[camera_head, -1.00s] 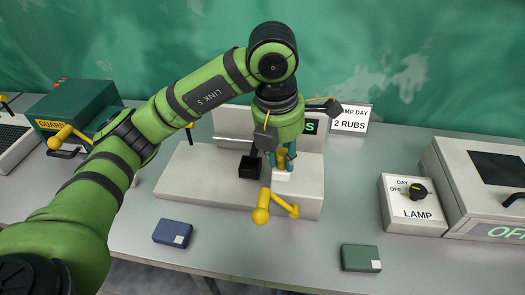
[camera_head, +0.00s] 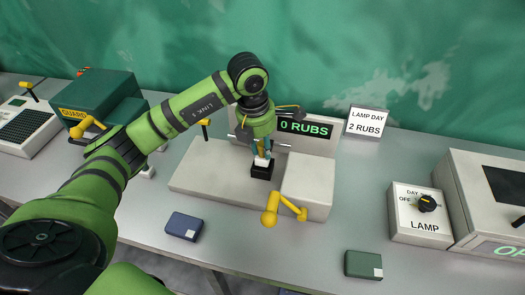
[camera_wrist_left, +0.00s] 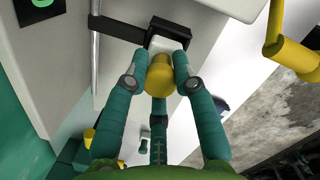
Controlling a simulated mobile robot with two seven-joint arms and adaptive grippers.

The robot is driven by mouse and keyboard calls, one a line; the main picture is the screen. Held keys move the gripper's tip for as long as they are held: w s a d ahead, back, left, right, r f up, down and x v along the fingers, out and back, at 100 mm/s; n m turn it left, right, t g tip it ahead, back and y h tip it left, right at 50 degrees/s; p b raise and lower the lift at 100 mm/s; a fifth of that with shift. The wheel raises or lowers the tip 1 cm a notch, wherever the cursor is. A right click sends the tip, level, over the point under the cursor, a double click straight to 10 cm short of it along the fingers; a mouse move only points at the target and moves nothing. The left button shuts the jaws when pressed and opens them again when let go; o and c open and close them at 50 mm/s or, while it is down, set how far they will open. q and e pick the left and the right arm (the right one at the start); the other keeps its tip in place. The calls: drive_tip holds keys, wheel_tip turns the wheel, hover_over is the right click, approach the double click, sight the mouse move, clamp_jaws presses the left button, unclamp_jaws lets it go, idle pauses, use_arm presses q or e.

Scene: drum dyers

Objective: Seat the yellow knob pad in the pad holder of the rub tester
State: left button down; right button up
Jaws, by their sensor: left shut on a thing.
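My left gripper (camera_head: 263,150) is shut on the yellow knob (camera_wrist_left: 160,76) of the pad. The pad's white block (camera_head: 261,161) shows below the fingers, and also beyond the knob in the left wrist view (camera_wrist_left: 166,43). The black pad holder (camera_head: 261,172) of the pale rub tester (camera_head: 205,170) is directly under the pad. In the left wrist view the black holder (camera_wrist_left: 178,27) shows around the white block's far side. I cannot tell how deep the block sits in it. My right gripper is not in view.
The tester's display (camera_head: 305,128) reads 0 RUBS. A yellow crank (camera_head: 270,208) stands at its front, beside a raised block (camera_head: 312,185). Blue (camera_head: 183,226) and green (camera_head: 363,265) boxes lie in front. A lamp switch box (camera_head: 420,215) stands to the right.

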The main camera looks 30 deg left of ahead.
sight(262, 156)
use_arm(q)
wheel_tip(262, 156, down, 2)
drive_tip(key=shift+f+p, duration=0.25)
drive_tip(key=shift+p, duration=0.35)
drive_tip(key=shift+f, duration=0.6)
drive_tip(key=c, duration=1)
unclamp_jaws()
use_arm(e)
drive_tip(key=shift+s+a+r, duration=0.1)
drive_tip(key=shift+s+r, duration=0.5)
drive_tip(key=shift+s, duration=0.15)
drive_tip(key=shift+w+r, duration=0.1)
